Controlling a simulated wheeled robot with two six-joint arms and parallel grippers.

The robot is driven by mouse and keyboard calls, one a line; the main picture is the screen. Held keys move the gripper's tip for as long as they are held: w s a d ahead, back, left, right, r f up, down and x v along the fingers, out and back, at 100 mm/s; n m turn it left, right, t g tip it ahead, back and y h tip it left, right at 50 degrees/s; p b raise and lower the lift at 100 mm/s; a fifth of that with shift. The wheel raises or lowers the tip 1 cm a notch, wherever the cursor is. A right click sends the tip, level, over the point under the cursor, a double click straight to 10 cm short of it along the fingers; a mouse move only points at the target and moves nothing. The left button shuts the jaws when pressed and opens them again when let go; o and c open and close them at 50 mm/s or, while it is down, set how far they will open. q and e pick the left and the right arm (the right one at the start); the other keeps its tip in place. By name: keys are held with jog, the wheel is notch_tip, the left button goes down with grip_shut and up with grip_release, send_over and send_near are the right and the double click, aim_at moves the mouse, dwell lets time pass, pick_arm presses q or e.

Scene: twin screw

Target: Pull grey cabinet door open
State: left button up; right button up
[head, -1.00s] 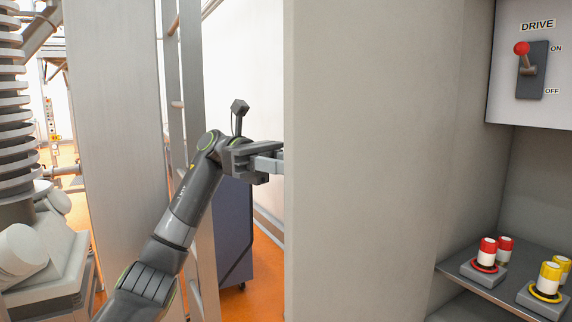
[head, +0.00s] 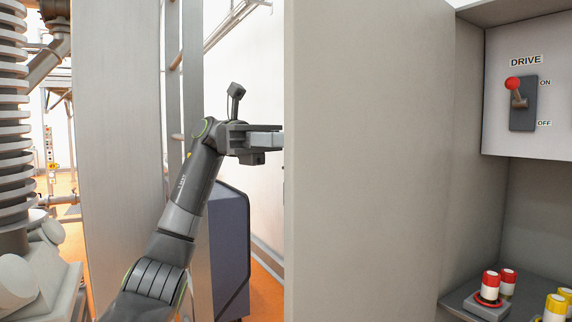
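The grey cabinet stands open toward me on the right, its inside showing. A tall plain grey panel (head: 370,160) fills the middle of the head view, at the cabinet's left; I cannot tell if it is the door or the side wall. My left gripper (head: 268,140) is at this panel's left edge, pointing right. Its fingertips are cut off from view at the edge, so its opening and any contact are unclear. No door handle shows. My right gripper is not in view.
Inside the cabinet are a DRIVE box with a red-knobbed lever (head: 517,92) and a shelf (head: 455,298) with red and yellow capped items. A metal column (head: 118,150) and a dark blue box (head: 229,250) stand left of the panel, near my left arm.

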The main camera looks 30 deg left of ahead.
pick_arm(q)
jog(key=shift+r, duration=0.35)
